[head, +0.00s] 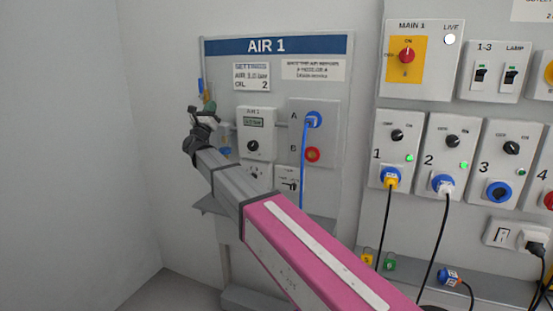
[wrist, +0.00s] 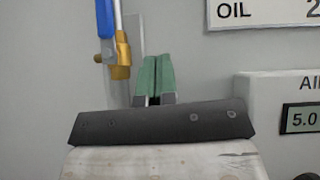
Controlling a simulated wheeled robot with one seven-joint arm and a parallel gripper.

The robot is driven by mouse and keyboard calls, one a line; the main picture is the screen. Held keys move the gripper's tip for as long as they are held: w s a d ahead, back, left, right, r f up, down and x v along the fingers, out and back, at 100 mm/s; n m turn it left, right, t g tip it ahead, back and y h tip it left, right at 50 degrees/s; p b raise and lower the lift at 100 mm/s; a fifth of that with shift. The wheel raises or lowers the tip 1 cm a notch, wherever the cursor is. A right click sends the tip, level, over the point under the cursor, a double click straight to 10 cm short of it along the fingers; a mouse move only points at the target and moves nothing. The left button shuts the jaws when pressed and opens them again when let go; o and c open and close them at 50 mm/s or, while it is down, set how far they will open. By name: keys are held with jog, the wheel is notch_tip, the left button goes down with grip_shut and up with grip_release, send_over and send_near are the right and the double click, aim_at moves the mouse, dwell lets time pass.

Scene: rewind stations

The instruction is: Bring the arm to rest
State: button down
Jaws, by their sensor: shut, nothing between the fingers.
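My arm reaches from the bottom of the head view up and left to the AIR 1 panel (head: 225,47). My gripper (head: 207,112) is at the panel's left edge, beside the gauge box (head: 256,146). In the wrist view the two green fingers (wrist: 157,76) stand together, shut and empty. A blue lever (wrist: 105,20) and a brass fitting (wrist: 122,58) are just left of the fingers. I cannot tell whether the fingers touch anything. My arm hides part of the panel's lower portion.
A blue hose (head: 304,165) hangs from outlet A; a red outlet B (head: 313,154) is below it. The MAIN 1 switch (head: 406,56) and several numbered socket boxes are at the right, with black cables hanging down. A bare wall (head: 70,130) is at the left.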

jog(key=shift+s+a+f+m+g+h, duration=0.2)
jog(key=shift+s+f+m+h, duration=0.2)
jog(key=shift+f+m+h, duration=0.1)
jog(key=shift+s+a+f+m+g+h, duration=0.2)
jog(key=shift+s+f+m+h, duration=0.2)
jog(key=shift+f+m, duration=0.1)
